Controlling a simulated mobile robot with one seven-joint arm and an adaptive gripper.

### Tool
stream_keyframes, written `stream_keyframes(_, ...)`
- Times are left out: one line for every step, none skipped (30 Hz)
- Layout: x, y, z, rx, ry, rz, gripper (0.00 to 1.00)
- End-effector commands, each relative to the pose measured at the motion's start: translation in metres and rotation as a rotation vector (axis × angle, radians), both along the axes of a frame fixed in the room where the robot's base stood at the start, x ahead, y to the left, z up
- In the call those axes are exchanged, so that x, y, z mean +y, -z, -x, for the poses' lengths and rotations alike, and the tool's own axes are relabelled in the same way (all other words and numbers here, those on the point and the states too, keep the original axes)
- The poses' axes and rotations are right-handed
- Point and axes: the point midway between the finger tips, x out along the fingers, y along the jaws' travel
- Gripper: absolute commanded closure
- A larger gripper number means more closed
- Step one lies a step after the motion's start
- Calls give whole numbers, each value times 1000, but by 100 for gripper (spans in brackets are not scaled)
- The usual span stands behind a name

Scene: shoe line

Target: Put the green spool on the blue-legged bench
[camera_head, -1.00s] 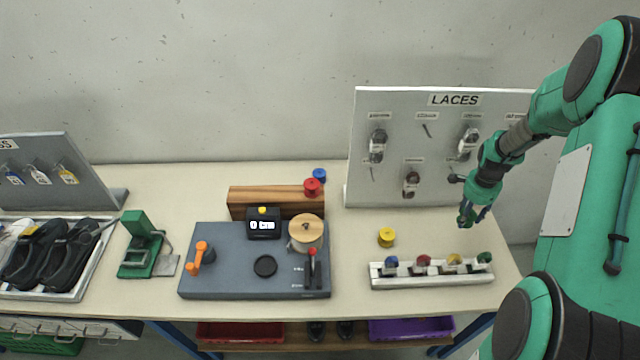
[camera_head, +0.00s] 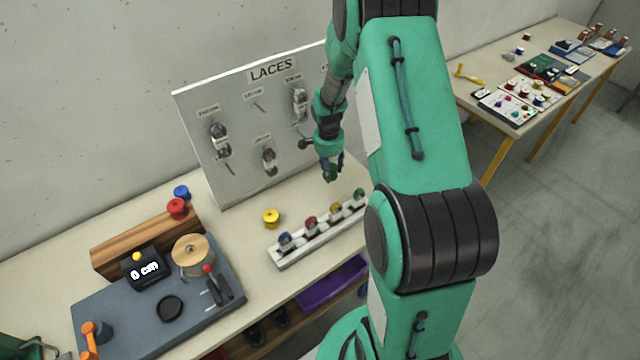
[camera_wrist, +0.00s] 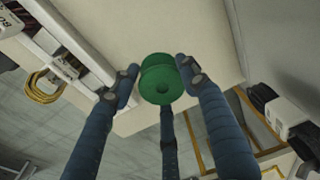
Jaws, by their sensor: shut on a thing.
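My gripper (camera_head: 332,174) is shut on the green spool (camera_wrist: 160,80), which sits between the blue fingertips in the wrist view. In the head view the spool is small and mostly hidden by the fingers. The gripper hangs in front of the LACES board, over the right part of the near bench (camera_head: 240,238). This bench has blue legs in the earlier head view. In the wrist view a pale bench top and its edge show behind the spool, and the spool appears clear of it.
A yellow spool (camera_head: 271,218) stands on the near bench beside a white rack (camera_head: 290,262) of several coloured spools. The LACES board (camera_head: 255,130) stands behind. Red (camera_head: 177,208) and blue spools are by a wooden block. A yellow-legged bench (camera_head: 462,62) with trays is at the far right.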

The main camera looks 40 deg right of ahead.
Motion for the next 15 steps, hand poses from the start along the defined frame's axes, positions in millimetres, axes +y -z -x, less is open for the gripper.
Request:
stream_keyframes(0,9,1,2,0,-2,82)
stream_keyframes(1,14,1,3,0,-1,82)
stream_keyframes(0,19,1,3,0,-1,82)
stream_keyframes(0,24,1,2,1,-2,82)
stream_keyframes(0,28,0,2,1,-1,82)
stream_keyframes(0,33,0,2,1,-1,82)
stream_keyframes(0,36,1,1,0,-1,82)
stream_keyframes(0,39,0,1,0,-1,82)
stream_keyframes(0,41,0,0,0,0,82)
stream_keyframes(0,43,0,0,0,0,82)
stream_keyframes(0,44,0,0,0,0,82)
stream_keyframes(0,45,0,-1,0,1,82)
stream_keyframes(0,45,0,-1,0,1,82)
stream_keyframes(0,45,0,-1,0,1,82)
stream_keyframes(0,45,0,-1,0,1,82)
